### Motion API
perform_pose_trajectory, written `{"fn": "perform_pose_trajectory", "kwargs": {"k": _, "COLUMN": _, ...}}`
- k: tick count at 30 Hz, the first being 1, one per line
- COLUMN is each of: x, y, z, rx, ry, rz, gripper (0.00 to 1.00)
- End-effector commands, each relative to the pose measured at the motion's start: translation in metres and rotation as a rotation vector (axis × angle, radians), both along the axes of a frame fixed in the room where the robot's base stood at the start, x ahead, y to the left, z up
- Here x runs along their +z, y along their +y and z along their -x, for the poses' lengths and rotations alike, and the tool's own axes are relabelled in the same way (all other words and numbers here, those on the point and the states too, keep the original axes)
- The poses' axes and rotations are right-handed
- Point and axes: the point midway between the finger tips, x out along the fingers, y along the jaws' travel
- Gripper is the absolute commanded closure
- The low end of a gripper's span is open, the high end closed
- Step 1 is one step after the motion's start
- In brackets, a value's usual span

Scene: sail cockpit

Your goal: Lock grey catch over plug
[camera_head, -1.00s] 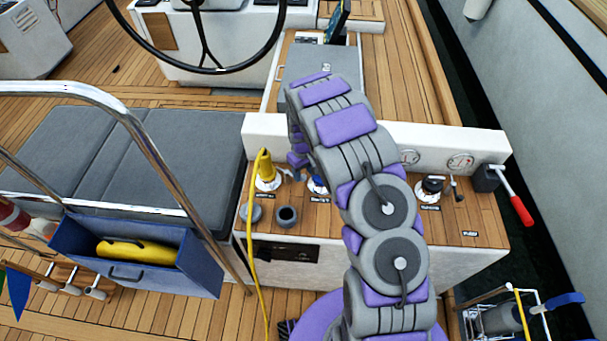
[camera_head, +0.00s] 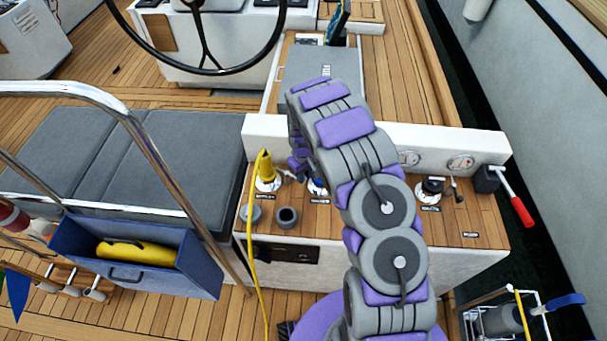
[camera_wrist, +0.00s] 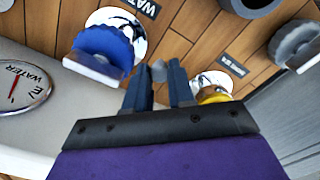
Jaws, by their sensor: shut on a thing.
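The yellow plug (camera_head: 264,165) stands upright in a round white inlet (camera_head: 268,185) on the wooden console top, its yellow cable hanging over the front. My gripper (camera_wrist: 160,82) points down at the console. A small grey piece (camera_wrist: 158,71), which looks like the catch, sits at the fingertips, and the jaws are shut on it. Whether the catch lies over the plug cannot be told. In the head view my arm hides most of the gripper.
A blue cap (camera_wrist: 103,48) is left of my fingers. Grey round fittings (camera_head: 287,217) sit at the console's front edge. A white upright panel (camera_head: 440,148) with gauges runs behind. A red-handled lever (camera_head: 520,205) is at the right end. A blue bin (camera_head: 180,265) hangs at left.

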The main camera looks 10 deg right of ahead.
Motion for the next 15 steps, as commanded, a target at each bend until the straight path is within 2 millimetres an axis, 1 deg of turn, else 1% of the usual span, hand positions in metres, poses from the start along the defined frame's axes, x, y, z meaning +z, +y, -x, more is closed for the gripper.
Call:
{"fn": "perform_pose_trajectory", "kwargs": {"k": 11, "x": 0.0005, "y": 0.0006, "z": -0.0011, "rx": 0.000, "ry": -0.003, "rz": 0.000, "gripper": 1.00}}
{"fn": "perform_pose_trajectory", "kwargs": {"k": 15, "x": 0.0026, "y": -0.0010, "z": -0.0037, "rx": 0.042, "ry": -0.003, "rz": -0.001, "gripper": 1.00}}
